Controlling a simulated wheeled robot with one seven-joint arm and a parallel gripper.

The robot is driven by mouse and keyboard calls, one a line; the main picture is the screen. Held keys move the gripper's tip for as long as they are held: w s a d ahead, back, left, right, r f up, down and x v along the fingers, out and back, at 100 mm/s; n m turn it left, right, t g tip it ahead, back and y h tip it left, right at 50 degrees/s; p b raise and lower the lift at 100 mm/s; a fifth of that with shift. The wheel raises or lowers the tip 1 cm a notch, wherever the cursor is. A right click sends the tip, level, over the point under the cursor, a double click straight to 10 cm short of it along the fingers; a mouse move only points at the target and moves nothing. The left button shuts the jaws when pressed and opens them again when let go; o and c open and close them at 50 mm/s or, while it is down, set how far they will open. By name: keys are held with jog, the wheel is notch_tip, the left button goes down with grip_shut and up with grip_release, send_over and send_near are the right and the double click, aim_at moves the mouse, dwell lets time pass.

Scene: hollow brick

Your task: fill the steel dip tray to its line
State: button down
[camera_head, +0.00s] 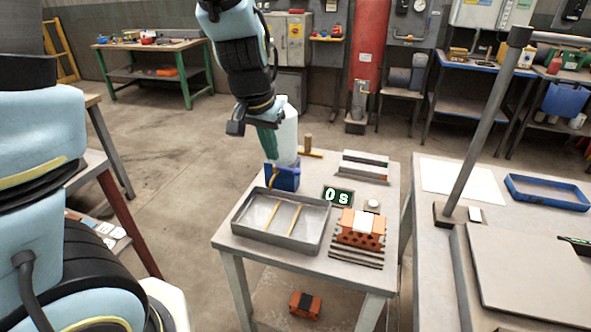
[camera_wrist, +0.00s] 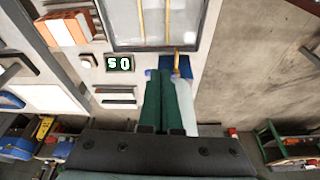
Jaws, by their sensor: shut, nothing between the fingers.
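The steel dip tray (camera_head: 325,228) sits at the front left of the small grey table, with two yellow strips lying across it. It also shows at the top of the wrist view (camera_wrist: 197,46). I cannot make out a fill line or any liquid level. A blue block (camera_head: 288,180) with a yellow lever (camera_head: 272,180) stands at the tray's back edge, below a pale whitish container (camera_head: 288,135). My gripper (camera_head: 268,155), with green fingers, is shut and empty beside the container. Its fingertips (camera_wrist: 166,73) appear close to the blue block (camera_wrist: 182,66); contact is unclear.
A display reading "0 s" (camera_head: 338,196) and a round button (camera_head: 373,204) are right of the tray. An orange hollow brick (camera_head: 358,238) with a white top patch rests on a slatted stand. Another brick (camera_head: 305,305) lies below. A larger table (camera_head: 440,180) stands to the right.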

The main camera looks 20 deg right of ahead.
aim_at(290, 170)
jog(key=w+d+f, duration=0.4)
jog(key=f, duration=0.4)
jog(key=shift+d+f, duration=0.35)
jog(key=shift+d, duration=0.05)
jog(key=shift+w, duration=0.15)
jog(key=shift+w+d, duration=0.35)
jog(key=shift+d, duration=0.25)
jog(key=shift+r, duration=0.1)
